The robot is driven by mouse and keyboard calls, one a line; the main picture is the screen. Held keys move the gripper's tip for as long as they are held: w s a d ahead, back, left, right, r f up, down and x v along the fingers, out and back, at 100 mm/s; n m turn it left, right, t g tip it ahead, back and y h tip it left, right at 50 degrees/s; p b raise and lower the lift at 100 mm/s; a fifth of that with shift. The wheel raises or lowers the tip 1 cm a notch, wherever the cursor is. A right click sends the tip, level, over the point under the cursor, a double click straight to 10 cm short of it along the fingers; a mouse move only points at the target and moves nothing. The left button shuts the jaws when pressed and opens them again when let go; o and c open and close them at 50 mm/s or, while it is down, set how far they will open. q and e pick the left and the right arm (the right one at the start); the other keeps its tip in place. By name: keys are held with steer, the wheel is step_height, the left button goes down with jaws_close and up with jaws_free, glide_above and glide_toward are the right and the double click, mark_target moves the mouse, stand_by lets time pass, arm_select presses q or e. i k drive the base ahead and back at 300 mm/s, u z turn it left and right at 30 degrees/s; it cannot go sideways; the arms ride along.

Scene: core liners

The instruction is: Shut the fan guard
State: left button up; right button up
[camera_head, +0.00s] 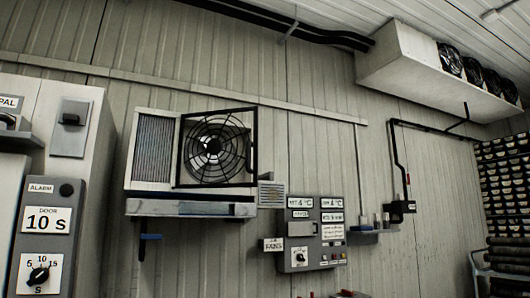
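The fan guard (178,150) is a black square frame with round wire rings, on the front of a white wall-mounted cooler unit (131,178). It shows in the head view, left of the middle. Its top and bottom edges slant against the unit's edges, so it seems to stand at an angle, partly open, with its right side away from the unit. Which side is hinged is hard to tell. The dark fan with a pale hub (212,146) shows through the wires. Neither of my grippers can be made out in view.
A grey control panel (312,246) with labels and a dial is right of the unit. A cabinet with a door timer (45,220) stands at the left. A long unit with several fans (400,65) hangs at upper right. Stacked trays (505,190) are at far right.

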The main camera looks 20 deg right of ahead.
mark_target(214, 147)
steer(key=i, duration=0.7)
steer(key=u, duration=0.55)
steer(key=i, duration=1.55)
steer(key=z, duration=0.6)
